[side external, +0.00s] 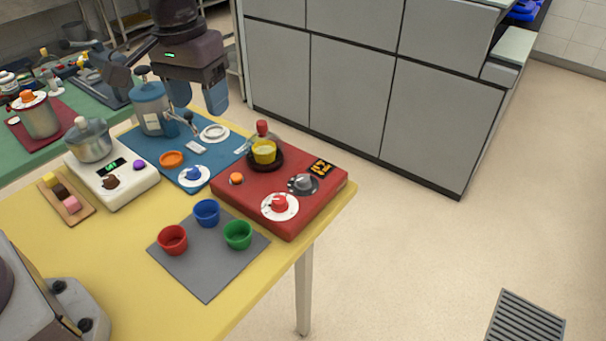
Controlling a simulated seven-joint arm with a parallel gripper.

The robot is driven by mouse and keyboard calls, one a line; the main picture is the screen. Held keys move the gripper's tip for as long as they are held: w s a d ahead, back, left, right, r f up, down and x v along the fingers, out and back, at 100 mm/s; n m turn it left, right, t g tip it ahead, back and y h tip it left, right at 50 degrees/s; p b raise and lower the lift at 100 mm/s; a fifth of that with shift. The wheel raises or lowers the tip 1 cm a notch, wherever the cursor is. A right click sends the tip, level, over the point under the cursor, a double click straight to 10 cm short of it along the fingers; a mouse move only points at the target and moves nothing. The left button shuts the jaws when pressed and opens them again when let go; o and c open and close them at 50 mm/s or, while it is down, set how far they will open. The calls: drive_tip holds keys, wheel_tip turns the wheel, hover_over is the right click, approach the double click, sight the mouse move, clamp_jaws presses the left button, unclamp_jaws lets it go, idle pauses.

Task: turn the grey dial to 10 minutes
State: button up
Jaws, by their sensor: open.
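The grey dial (303,183) sits on top of the red box (255,212), on a dark round plate near the box's right side. A small black display (322,168) with orange digits is just behind it; the digits are too small to read surely. The dial's exact pointer position cannot be told. My gripper (199,96) is open and points down, in the air at the back of the table over the blue board's area. It is well left of and behind the grey dial, apart from it. Nothing shows between its fingers.
The red box also carries a red dial (280,204), an orange knob (236,179) and a glass vessel with yellow contents (264,151). A blue board (186,174), white scale (110,178) and grey mat (207,276) with three cups share the yellow table (110,262).

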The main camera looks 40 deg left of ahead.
sight(303, 178)
drive_tip(key=w+d+f+n, duration=0.4)
drive_tip(key=w+f+n, duration=0.15)
drive_tip(key=w, duration=0.25)
drive_tip(key=w+d+f+n, duration=0.3)
drive_tip(key=w+f+n, duration=0.25)
drive_tip(key=w, duration=0.25)
drive_tip(key=shift+g, duration=0.3)
drive_tip(key=f, duration=1.2)
drive_tip(key=shift+s+d, duration=0.1)
drive_tip(key=shift+s, duration=0.15)
drive_tip(key=shift+c, duration=0.2)
drive_tip(key=c, duration=0.9)
